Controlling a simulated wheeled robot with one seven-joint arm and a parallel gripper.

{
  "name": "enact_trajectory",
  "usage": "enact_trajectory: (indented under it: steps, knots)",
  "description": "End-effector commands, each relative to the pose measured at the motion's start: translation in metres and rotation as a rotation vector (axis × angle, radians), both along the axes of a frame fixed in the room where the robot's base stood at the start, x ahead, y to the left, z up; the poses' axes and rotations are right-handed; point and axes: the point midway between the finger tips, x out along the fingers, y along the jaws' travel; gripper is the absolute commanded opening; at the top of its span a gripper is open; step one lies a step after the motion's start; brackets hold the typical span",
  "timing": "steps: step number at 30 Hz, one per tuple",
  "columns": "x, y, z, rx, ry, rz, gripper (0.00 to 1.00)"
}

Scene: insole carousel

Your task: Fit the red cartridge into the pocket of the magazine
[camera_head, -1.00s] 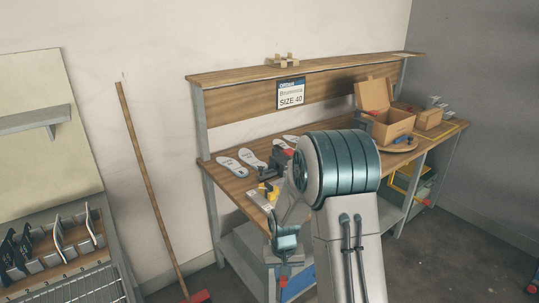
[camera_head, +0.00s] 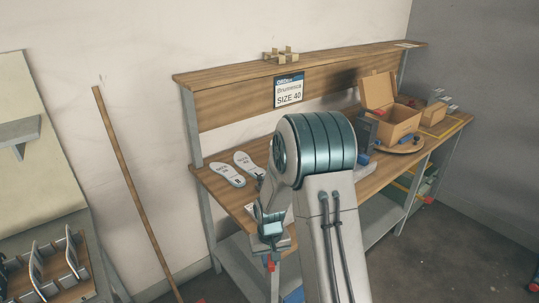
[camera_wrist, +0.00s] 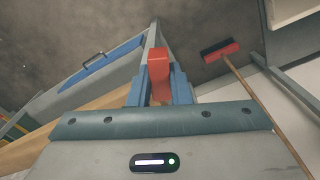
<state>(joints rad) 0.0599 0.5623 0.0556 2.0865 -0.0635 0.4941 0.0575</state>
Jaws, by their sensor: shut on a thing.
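My gripper (camera_wrist: 159,92) is shut on the red cartridge (camera_wrist: 159,66), which stands up between its blue fingers in the wrist view. In the head view my gripper (camera_head: 271,258) hangs in front of the workbench's near left edge, pointing down, with a small red bit at its lower end. The cartridge is apart from the bench top. I cannot pick out the magazine or its pocket for sure; my arm hides the middle of the bench.
The wooden workbench (camera_head: 222,190) carries two pale insoles (camera_head: 227,174), an open cardboard box (camera_head: 395,124) and a round wooden board (camera_head: 412,148). A broom (camera_head: 133,185) leans on the wall at left. A slotted insole rack (camera_head: 68,285) stands at lower left. Open floor lies at right.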

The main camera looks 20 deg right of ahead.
Motion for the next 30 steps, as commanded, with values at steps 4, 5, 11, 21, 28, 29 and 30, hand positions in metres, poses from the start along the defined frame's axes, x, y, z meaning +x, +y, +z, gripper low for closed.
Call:
enact_trajectory:
  steps: [4, 5, 11, 21, 28, 29, 30]
  knots:
    - [0.006, 0.005, 0.016, 0.0, -0.002, -0.027, 0.0]
    - [0.01, 0.002, 0.016, -0.001, -0.001, -0.064, 0.0]
    - [0.037, -0.026, 0.031, -0.003, -0.004, -0.349, 0.0]
    - [0.078, -0.082, 0.065, -0.002, -0.002, -0.882, 0.0]
    - [0.092, -0.107, 0.082, 0.0, -0.001, -1.114, 0.0]
    - [0.094, -0.11, 0.084, 0.0, -0.002, -1.14, 0.0]
    - [0.096, -0.114, 0.087, 0.001, -0.001, -1.175, 0.0]
